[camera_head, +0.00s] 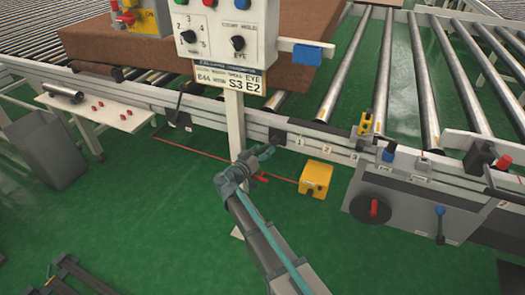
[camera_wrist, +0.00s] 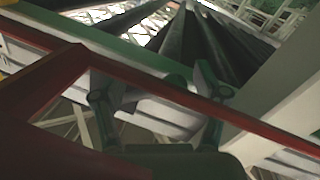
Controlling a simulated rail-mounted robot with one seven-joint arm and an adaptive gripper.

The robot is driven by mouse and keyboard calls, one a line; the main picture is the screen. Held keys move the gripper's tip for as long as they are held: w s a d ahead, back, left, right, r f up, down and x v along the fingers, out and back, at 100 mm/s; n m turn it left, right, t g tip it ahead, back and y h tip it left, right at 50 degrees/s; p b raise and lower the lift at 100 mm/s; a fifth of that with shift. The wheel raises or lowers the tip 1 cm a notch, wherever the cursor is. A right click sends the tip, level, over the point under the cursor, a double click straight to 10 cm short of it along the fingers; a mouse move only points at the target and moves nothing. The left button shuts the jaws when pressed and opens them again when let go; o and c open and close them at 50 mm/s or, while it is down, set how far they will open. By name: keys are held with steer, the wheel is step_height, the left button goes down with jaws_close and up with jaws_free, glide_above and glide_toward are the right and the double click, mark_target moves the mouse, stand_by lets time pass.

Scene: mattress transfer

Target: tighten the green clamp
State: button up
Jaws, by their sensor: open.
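My gripper (camera_head: 262,153) is at the front rail (camera_head: 310,143), just right of the white post (camera_head: 235,120) under the control panel. In the wrist view its two dark fingers (camera_wrist: 160,97) stand wide apart, with no object seen held between them. A red bar (camera_wrist: 215,103) crosses the wrist view diagonally, close to the fingers. I cannot make out a green clamp for certain in either view. A black block (camera_head: 278,137) sits on the rail right by the fingertips. A small red part (camera_head: 262,177) shows just below my gripper, its link to it unclear.
A control panel (camera_head: 215,25) stands above the rail. A yellow box (camera_head: 315,180) is on the green floor to the right. A grey cabinet with a black wheel (camera_head: 365,204) is farther right. A white shelf (camera_head: 120,118) and grey bin (camera_head: 45,150) are left. Open floor lies in front.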

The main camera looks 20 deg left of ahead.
steer(key=shift+s, duration=0.1)
steer(key=v, duration=1.2)
